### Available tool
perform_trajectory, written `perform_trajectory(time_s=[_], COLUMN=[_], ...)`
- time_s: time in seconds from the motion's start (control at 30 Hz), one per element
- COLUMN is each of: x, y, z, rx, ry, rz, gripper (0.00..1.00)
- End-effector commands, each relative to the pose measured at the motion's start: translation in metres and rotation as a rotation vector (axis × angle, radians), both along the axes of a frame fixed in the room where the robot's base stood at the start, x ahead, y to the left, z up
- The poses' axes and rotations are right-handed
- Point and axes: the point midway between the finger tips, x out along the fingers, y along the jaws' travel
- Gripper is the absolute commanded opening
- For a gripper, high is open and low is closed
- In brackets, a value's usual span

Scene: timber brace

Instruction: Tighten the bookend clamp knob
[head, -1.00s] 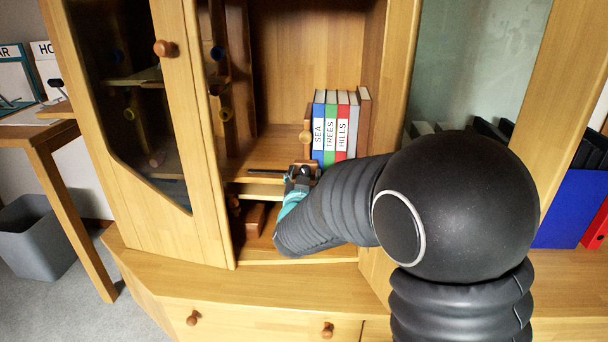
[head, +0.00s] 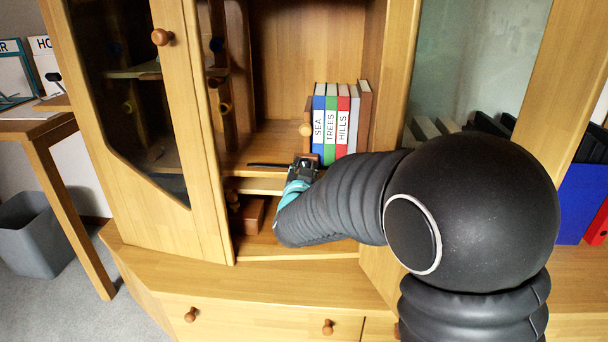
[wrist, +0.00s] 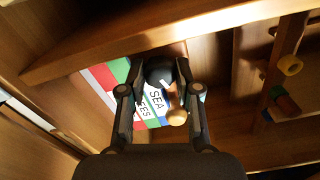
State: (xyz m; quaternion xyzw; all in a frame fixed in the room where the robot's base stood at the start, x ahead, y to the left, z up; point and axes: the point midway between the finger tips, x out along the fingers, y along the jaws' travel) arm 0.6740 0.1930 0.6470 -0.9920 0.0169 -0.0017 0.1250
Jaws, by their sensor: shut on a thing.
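The bookend stands left of the row of books on the cabinet shelf, and its round wooden knob (head: 306,129) faces out. That wooden knob also shows in the wrist view (wrist: 177,116), below the fingertips. A dark round clamp knob (wrist: 158,70) with a small white mark sits between my fingertips. My gripper (head: 303,166) is at the shelf's front edge, below the bookend. In the wrist view my gripper (wrist: 164,72) is shut on the dark knob. The rest of the clamp is mostly hidden by my fingers and wrist.
Books labelled SEA, TREES and HILLS (head: 335,122) stand right of the bookend. A thin dark rod (head: 266,165) extends left from my gripper. The glass door (head: 215,150) stands at the left, and a shelf board (wrist: 150,42) crosses above my fingers.

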Motion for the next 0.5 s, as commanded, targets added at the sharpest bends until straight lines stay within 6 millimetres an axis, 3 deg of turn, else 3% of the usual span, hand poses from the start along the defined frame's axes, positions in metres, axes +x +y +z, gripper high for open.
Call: perform_trajectory(time_s=[0.2, 0.5], x=[0.0001, 0.0001], y=[0.0001, 0.0], z=[-0.0024, 0.0003], rx=[0.122, 0.138], ry=[-0.006, -0.006], rz=[0.0, 0.001], gripper=[0.0, 0.0])
